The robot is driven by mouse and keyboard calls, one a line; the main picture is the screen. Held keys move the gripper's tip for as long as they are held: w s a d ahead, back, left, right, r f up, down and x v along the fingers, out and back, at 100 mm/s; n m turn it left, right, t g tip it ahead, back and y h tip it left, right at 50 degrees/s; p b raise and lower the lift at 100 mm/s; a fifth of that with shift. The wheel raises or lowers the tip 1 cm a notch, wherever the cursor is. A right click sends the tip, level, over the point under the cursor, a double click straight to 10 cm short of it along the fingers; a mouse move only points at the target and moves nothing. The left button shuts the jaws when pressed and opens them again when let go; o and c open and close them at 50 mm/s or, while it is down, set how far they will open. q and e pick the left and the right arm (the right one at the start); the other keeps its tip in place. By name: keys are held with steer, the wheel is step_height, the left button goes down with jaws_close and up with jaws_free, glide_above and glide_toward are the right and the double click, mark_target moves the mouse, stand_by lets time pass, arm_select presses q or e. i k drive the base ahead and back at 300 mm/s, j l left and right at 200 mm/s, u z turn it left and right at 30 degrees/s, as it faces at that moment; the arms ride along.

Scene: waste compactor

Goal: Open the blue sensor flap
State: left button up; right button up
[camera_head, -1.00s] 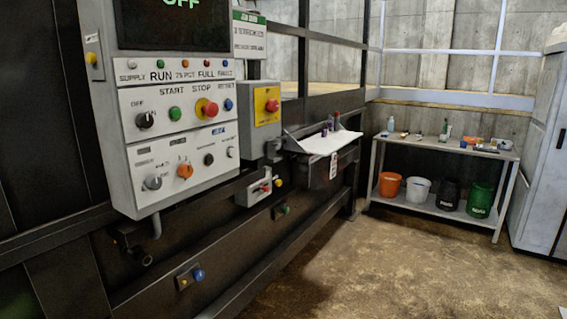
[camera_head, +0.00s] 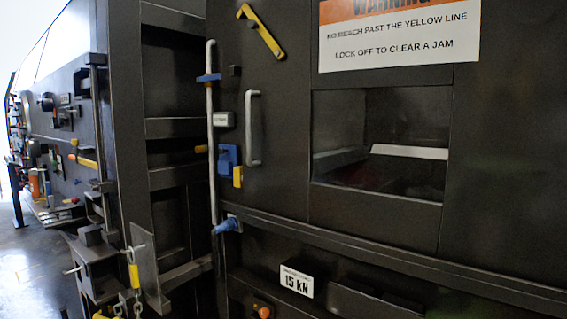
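A small blue block-like part (camera_head: 228,157) with a yellow tab (camera_head: 238,177) is mounted on the dark machine door, left of the grey bar handle (camera_head: 253,128). It may be the sensor flap, but I cannot tell for sure or see whether it is open. Two other blue parts are near: a blue collar (camera_head: 208,78) on the vertical grey rod (camera_head: 211,125), and a blue knob (camera_head: 226,226) lower down. Neither gripper shows in the head view.
A yellow lever (camera_head: 260,30) is on the door's upper part. A warning sign (camera_head: 398,35) hangs above a recessed window (camera_head: 380,150). A bracket with a chain and yellow tag (camera_head: 134,275) juts out at lower left. Clear floor (camera_head: 35,265) shows at far left.

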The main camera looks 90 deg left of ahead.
mark_target(228, 154)
steer(key=u, duration=3.15)
steer(key=i+j+z, duration=0.25)
steer(key=i, duration=0.2)
steer(key=i+j+z, duration=0.1)
steer(key=i+z, duration=0.15)
steer(key=i, duration=0.15)
